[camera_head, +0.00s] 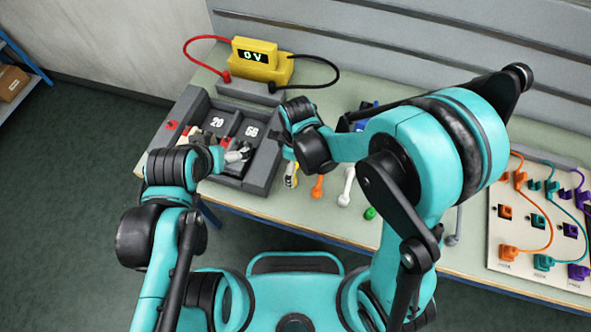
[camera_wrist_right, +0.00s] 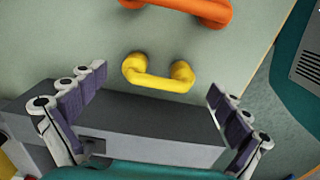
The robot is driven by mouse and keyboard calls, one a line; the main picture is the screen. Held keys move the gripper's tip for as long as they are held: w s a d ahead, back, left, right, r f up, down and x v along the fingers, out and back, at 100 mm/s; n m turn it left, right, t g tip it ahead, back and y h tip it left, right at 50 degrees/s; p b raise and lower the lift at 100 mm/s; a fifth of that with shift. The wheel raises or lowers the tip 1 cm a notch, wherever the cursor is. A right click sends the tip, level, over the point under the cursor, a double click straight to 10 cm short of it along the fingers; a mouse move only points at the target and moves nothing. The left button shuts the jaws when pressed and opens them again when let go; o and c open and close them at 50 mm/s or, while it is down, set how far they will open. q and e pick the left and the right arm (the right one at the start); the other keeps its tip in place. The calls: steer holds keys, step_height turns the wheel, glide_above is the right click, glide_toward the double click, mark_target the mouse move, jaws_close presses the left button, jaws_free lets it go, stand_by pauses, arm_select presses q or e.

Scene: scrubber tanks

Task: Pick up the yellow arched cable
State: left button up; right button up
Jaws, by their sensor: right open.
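The yellow arched cable (camera_wrist_right: 157,82) lies on the green table top in the right wrist view, ahead of and between my right fingers. It is a short arch with two rounded ends. My right gripper (camera_wrist_right: 158,87) is open and empty, with its fingers spread to either side of the cable. In the head view the yellow cable (camera_head: 291,172) shows only partly beside my right wrist, next to the grey tray's right edge. My left gripper (camera_head: 238,156) is over the grey tray; its jaw opening is unclear.
The grey compartment tray (camera_head: 262,186) has its wall between my right fingers in the wrist view (camera_wrist_right: 150,120). An orange cable (camera_head: 317,187), a white one (camera_head: 346,188) and a green piece (camera_head: 371,213) lie to the right. A yellow meter (camera_head: 262,62) stands behind; a socket panel (camera_head: 510,225) is far right.

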step_height(320, 180, down, 3)
steer(key=shift+r+b, duration=0.1)
steer(key=shift+b, duration=0.25)
steer(key=c, duration=1.1)
steer(key=shift+c, duration=0.2)
steer(key=shift+r, duration=0.1)
